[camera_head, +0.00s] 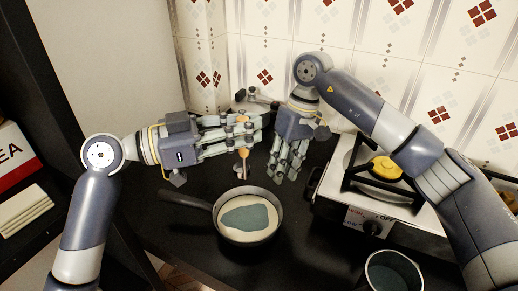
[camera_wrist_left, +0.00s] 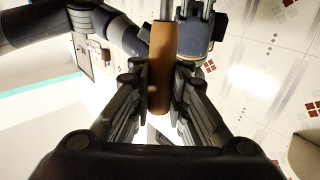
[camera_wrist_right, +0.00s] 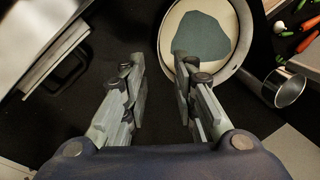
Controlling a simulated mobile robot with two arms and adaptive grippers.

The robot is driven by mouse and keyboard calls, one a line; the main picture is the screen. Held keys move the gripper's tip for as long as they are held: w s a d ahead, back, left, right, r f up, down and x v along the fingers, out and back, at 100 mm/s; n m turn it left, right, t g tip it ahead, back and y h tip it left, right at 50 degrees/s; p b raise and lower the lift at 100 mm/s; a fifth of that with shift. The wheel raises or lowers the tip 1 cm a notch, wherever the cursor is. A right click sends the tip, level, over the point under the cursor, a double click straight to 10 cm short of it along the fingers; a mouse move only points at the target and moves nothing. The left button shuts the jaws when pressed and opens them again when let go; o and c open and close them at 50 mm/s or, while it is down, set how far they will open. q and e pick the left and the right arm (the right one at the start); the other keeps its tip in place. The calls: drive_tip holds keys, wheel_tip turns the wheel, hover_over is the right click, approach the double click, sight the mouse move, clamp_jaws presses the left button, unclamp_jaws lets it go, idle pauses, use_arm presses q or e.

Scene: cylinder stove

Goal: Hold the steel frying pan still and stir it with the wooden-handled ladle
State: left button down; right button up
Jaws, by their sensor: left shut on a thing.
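The steel frying pan (camera_head: 273,229) stands on the dark counter, its handle (camera_head: 185,199) pointing left. It has a pale inside with a teal patch. My left gripper (camera_head: 250,134) is shut on the ladle's wooden handle (camera_head: 243,153), behind the pan; the handle also shows between its fingers in the left wrist view (camera_wrist_left: 160,65). The ladle's steel bowl (camera_wrist_right: 288,88) hangs beside the pan (camera_wrist_right: 247,42) in the right wrist view. My right gripper (camera_head: 284,170) points down, open and empty, right of the ladle and behind the pan. It also shows in its wrist view (camera_wrist_right: 160,85).
A stove (camera_head: 340,190) with a yellow burner (camera_head: 386,167) stands at the right. A dark pot (camera_head: 392,272) is at the front right. A patterned tile wall (camera_head: 400,60) closes off the back. Several vegetables (camera_wrist_right: 300,35) show in the right wrist view.

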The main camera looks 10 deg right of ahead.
sight(273, 200)
drive_tip(key=x, duration=1.1)
drive_tip(key=shift+a, duration=0.1)
clamp_jaws()
